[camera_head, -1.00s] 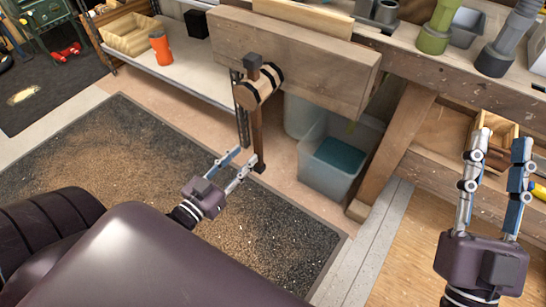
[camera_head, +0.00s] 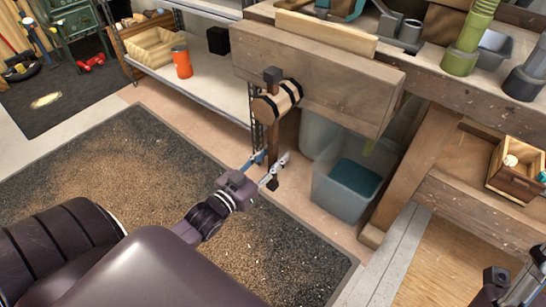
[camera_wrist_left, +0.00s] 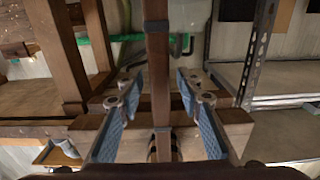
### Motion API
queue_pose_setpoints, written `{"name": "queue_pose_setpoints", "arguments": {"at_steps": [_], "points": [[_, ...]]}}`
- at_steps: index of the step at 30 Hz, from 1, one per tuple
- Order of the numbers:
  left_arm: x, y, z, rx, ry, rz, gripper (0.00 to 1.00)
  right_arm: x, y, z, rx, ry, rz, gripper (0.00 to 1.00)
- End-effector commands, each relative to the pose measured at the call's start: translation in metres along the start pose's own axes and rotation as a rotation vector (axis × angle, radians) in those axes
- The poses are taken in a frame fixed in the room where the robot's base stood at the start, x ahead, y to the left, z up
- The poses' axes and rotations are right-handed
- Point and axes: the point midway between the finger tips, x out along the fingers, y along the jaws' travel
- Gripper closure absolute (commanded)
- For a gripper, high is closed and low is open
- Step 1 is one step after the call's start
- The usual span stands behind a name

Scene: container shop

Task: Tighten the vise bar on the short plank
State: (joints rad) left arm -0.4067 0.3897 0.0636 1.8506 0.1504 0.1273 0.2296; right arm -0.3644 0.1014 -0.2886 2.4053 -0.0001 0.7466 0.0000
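The vise bar (camera_head: 274,140) is a brown wooden rod with dark end caps. It hangs upright through the round wooden vise hub (camera_head: 277,101). The short plank (camera_head: 325,31) is pale and stands between the wide wooden vise jaw (camera_head: 330,85) and the bench. My left gripper (camera_head: 272,160) is at the bar's lower part, one finger on each side. In the left wrist view the bar (camera_wrist_left: 158,80) runs between the spread fingers (camera_wrist_left: 156,88), with gaps on both sides. My right gripper (camera_head: 508,283) is cut off at the bottom right corner; its fingers are unclear.
A grey bin (camera_head: 345,190) and a second pale bin stand under the bench behind the bar. A sloping wooden leg (camera_head: 405,175) is right of them. A metal shelf (camera_head: 215,85) with an orange cup (camera_head: 181,62) is at left. The floor mat (camera_head: 150,185) is free of objects.

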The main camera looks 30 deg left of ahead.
Motion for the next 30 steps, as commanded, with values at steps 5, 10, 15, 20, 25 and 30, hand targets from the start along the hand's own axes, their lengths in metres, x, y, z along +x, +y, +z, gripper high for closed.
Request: {"name": "queue_pose_setpoints", "arguments": {"at_steps": [5, 10, 15, 20, 25, 30], "points": [[0.0002, 0.0001, 0.0001, 0.0, 0.0, 0.0, 0.67, 0.0001, -0.0001, -0.0004, 0.0, 0.002, 0.0, 0.67], [0.0, 0.0001, 0.0001, 0.0, 0.0, 0.0, 0.8, 0.0001, -0.0001, -0.0002, 0.0, 0.001, 0.0, 0.67], [-0.0001, 0.0001, 0.0002, 0.0, 0.0, 0.0, 0.99, 0.0001, 0.0, -0.0001, 0.0, 0.0, 0.0, 0.67], [-0.0001, 0.0001, 0.0002, 0.001, 0.0, 0.0, 1.0, 0.0002, 0.0, -0.0001, -0.001, 0.0, 0.0, 0.67], [-0.0002, 0.0001, 0.0002, 0.002, 0.0, 0.0, 1.0, 0.0002, 0.0001, -0.0001, -0.001, 0.0, 0.0, 0.67], [-0.0002, -0.0024, -0.0004, 0.015, -0.001, 0.0, 1.0, 0.002, 0.0002, 0.0032, -0.001, -0.016, 0.0, 0.67]]}}
